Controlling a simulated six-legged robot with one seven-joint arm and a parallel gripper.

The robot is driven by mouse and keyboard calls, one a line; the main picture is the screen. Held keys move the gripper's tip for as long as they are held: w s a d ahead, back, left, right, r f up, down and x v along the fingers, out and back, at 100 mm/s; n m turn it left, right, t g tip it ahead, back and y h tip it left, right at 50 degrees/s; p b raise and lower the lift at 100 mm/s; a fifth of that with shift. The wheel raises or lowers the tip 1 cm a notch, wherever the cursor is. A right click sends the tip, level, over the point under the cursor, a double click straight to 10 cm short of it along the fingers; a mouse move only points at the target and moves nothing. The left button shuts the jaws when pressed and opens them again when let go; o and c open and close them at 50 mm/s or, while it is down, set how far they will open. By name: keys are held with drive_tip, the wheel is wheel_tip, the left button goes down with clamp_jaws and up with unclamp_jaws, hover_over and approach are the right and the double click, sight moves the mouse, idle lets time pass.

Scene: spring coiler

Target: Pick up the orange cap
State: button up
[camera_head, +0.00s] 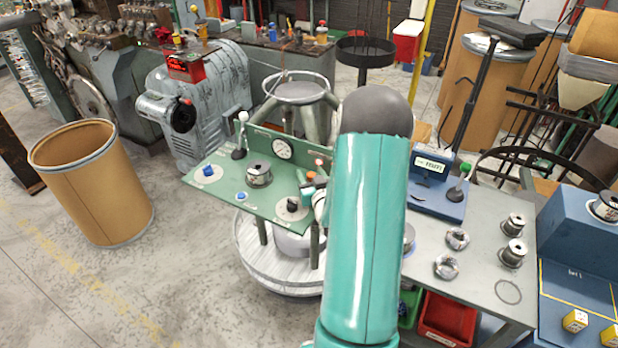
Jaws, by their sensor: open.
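A small orange cap (319,163) shows at the right end of the green panel (225,183), just left of my teal arm.
The panel carries a gauge (282,148), a metal spool (259,174), a blue knob (208,171), a black knob (292,204) and a white-topped lever (242,117). A grey table (480,285) with several spools stands right. A brown drum (95,190) stands left on open floor.

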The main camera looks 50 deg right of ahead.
drive_tip(key=shift+w+d+f, duration=0.1)
drive_tip(key=shift+w+f, duration=0.1)
drive_tip(key=shift+s+r, duration=0.2)
drive_tip(key=shift+s, duration=0.1)
drive_tip(key=c, duration=0.3)
drive_tip(key=shift+f, duration=0.1)
drive_tip(key=c, duration=0.4)
clamp_jaws()
